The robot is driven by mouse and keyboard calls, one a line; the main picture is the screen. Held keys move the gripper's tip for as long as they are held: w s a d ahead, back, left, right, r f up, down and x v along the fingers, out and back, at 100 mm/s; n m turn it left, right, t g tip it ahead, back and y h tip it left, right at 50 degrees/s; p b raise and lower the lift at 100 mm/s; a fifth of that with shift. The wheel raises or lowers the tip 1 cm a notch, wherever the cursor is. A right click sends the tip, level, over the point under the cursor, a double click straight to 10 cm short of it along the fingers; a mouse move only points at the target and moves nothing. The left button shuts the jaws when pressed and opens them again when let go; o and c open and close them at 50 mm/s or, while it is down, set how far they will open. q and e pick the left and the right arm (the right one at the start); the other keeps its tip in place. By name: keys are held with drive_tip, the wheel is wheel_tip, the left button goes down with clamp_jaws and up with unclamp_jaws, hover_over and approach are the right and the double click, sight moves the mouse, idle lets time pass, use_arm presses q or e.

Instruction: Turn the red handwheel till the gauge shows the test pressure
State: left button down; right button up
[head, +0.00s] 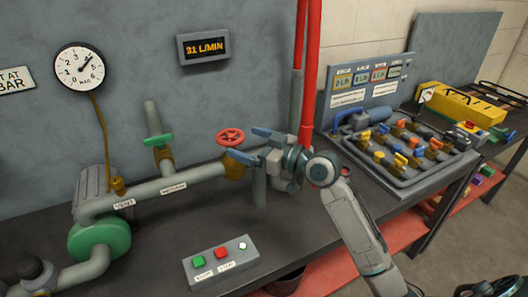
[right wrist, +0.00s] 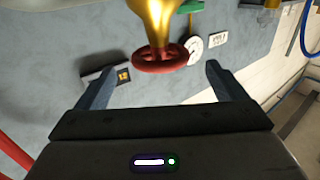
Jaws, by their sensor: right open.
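The red handwheel (head: 230,137) sits on a brass valve at the right end of the grey pipe. My right gripper (head: 250,144) is open, its two blue fingers pointing at the wheel from the right. In the right wrist view the handwheel (right wrist: 160,60) shows between and just beyond the spread fingertips (right wrist: 162,67), with no contact visible. The round white gauge (head: 79,66) hangs on the wall at upper left, its needle pointing to upper right; its numbers are too small to read surely. My left gripper is not in view.
A green lever (head: 158,140) stands on a branch pipe left of the wheel. A display (head: 203,46) reads 31 L/MIN. A button box (head: 217,262) lies at the bench front. Red vertical pipes (head: 311,75) rise behind my gripper. A valve manifold (head: 400,150) fills the right.

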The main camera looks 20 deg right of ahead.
drive_tip(key=shift+b+v, duration=0.55)
drive_tip(key=shift+v, duration=1.8)
